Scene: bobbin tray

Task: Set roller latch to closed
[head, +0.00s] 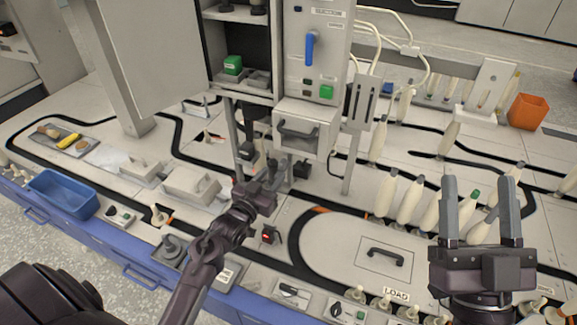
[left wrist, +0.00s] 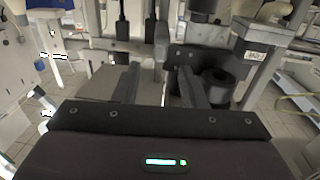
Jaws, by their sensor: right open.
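My left gripper (head: 280,168) reaches in under the grey machine, below the drawer-like box with a handle. In the left wrist view its two fingers (left wrist: 158,90) stand apart, with nothing clearly held between them. A dark roller (left wrist: 216,86) sits just right of the right finger; I cannot tell whether they touch. A dark grey bracket (left wrist: 190,55) is just ahead of the fingers. I cannot tell for sure which part is the roller latch or its setting. My right gripper (head: 482,212) is open and empty, pointing up over the front right of the table.
The machine panel carries a blue lever (head: 310,48) and a green button (head: 326,92). Several cream bobbins (head: 410,203) stand right of the machine. A blue bin (head: 64,194), an orange bin (head: 527,111) and a hatch (head: 384,260) are around. A post (left wrist: 252,60) with a label stands right in the wrist view.

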